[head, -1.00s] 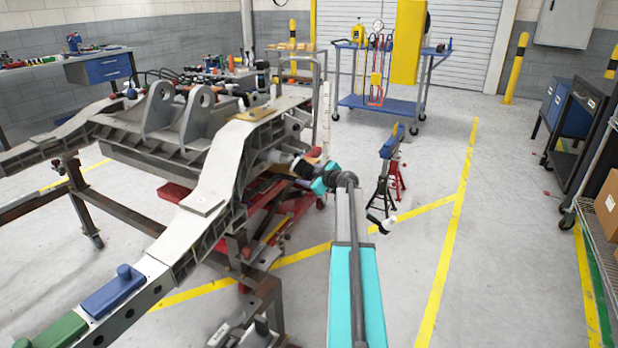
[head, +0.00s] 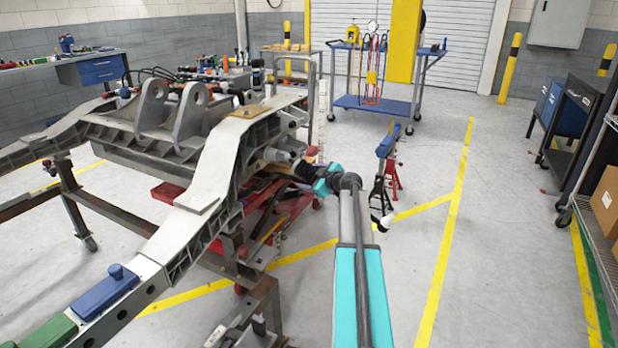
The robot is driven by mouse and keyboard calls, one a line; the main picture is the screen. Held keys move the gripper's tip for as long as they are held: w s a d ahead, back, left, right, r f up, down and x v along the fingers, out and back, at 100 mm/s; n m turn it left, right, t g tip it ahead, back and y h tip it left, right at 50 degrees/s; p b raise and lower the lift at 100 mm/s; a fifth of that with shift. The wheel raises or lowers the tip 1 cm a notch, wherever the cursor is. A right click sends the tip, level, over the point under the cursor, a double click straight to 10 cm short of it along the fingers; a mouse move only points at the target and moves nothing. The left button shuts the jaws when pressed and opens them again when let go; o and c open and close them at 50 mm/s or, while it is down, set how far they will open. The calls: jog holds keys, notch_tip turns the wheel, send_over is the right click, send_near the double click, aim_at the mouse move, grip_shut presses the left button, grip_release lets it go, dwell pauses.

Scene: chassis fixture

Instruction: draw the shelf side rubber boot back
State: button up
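The chassis frame (head: 215,175) stands on the left, with a grey cylindrical fitting (head: 283,155) on the side facing the shelf. A dark ribbed piece that looks like the rubber boot (head: 305,171) sits between this fitting and my gripper. My gripper (head: 318,181), with teal parts, is at the boot's right end and seems to touch it. The fingers are small and partly hidden by my wrist, so I cannot tell whether they are shut on the boot.
A red lift (head: 270,225) and rusty steel stands (head: 265,305) are under the chassis. A jack stand with a blue top (head: 388,142) is just beyond my arm. A blue cart (head: 380,103) stands at the back. A shelf (head: 590,190) is at far right, with clear floor before it.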

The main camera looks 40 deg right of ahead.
jog(key=shift+r, duration=0.1)
jog(key=shift+s, duration=0.1)
jog(key=shift+s+a+r, duration=0.15)
jog(key=shift+s+r, duration=0.05)
jog(key=shift+s, duration=0.25)
jog(key=d+p+v, duration=0.1)
jog(key=v, duration=1.1)
jog(key=shift+s+a, duration=0.3)
jog(key=shift+a, duration=0.1)
